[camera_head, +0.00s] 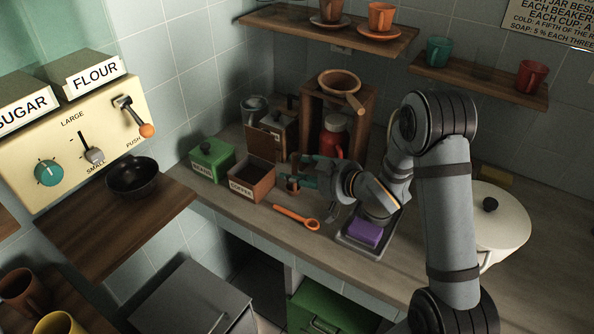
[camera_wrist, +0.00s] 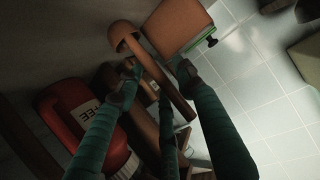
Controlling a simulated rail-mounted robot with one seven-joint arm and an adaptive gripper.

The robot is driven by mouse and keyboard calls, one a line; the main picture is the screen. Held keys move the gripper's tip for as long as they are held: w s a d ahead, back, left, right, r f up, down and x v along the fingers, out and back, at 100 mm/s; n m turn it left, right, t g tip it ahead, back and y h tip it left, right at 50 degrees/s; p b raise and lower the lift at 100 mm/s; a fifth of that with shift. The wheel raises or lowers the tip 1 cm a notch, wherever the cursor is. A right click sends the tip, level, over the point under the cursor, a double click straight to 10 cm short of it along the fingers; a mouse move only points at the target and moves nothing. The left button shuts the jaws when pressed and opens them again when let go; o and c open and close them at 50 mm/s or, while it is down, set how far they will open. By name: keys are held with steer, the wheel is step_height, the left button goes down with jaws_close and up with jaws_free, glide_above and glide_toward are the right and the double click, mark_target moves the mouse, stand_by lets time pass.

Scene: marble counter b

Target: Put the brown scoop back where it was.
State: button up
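The brown scoop (camera_wrist: 158,70) shows in the wrist view, its round bowl at the upper left and its straight handle slanting down to the right. My gripper (camera_wrist: 157,72) has teal fingers with brown pads, and the handle lies between their tips. The frames do not show clearly whether the fingers press on it. In the head view my gripper (camera_head: 293,172) is just right of the open brown coffee box (camera_head: 242,188), above the counter. The scoop is hard to tell apart from the fingers there.
An orange scoop (camera_head: 297,218) lies on the counter in front. A green box (camera_head: 212,160) stands left of the coffee box. A red canister (camera_head: 333,140) and a wooden stand (camera_head: 367,98) are behind my gripper. A purple sponge (camera_head: 364,232) sits on a tray to the right.

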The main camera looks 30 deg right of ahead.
steer(key=shift+r, duration=0.1)
steer(key=shift+r+p, duration=0.25)
steer(key=shift+p, duration=0.15)
steer(key=b+v, duration=0.1)
steer(key=v, duration=1.1)
steer(key=shift+f, duration=0.1)
stand_by(0.5)
